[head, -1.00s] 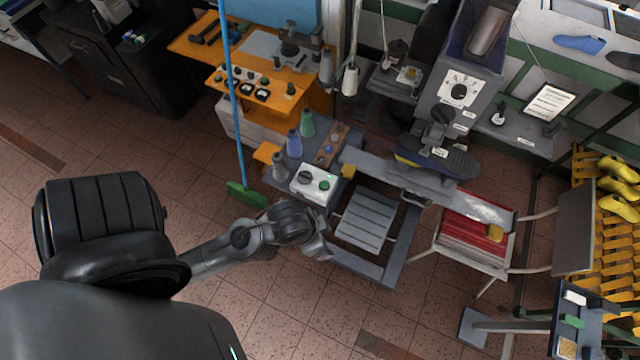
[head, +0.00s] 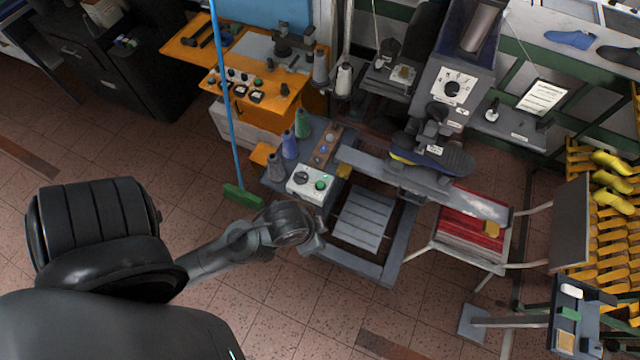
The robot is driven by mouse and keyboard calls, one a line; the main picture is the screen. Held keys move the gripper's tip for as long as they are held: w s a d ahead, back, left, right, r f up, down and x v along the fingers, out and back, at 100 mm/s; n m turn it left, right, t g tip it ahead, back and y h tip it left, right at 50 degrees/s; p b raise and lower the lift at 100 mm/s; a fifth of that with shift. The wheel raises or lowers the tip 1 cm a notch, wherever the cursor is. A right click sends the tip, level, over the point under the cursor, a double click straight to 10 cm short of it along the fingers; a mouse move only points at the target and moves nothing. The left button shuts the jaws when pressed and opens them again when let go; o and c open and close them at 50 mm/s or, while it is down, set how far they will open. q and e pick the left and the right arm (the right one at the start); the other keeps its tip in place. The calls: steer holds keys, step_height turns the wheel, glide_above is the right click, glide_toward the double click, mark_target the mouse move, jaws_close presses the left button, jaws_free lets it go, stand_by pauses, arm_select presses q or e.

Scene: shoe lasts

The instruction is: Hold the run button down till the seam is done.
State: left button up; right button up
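A white control box (head: 310,186) with a green button (head: 320,184) and a dark round knob (head: 301,178) sits at the front of the grey machine table, left of centre. No lettering on it can be read, so I cannot tell for sure that the green one is the run button. My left gripper (head: 318,240) is just in front of and below the box, apart from the green button. Its fingers are small and dark, and their opening does not show clearly. A dark shoe with a blue and yellow edge (head: 440,158) sits under the machine head (head: 436,118). My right gripper is out of view.
Thread cones (head: 290,144) stand behind the box. A green broom (head: 243,195) with a blue handle stands left of it. A slatted grey treadle (head: 362,221) lies below the machine. A chair with a red seat (head: 470,232) stands to the right. The floor in front is clear.

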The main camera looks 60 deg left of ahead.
arm_select(q)
jaws_close()
stand_by(1.1)
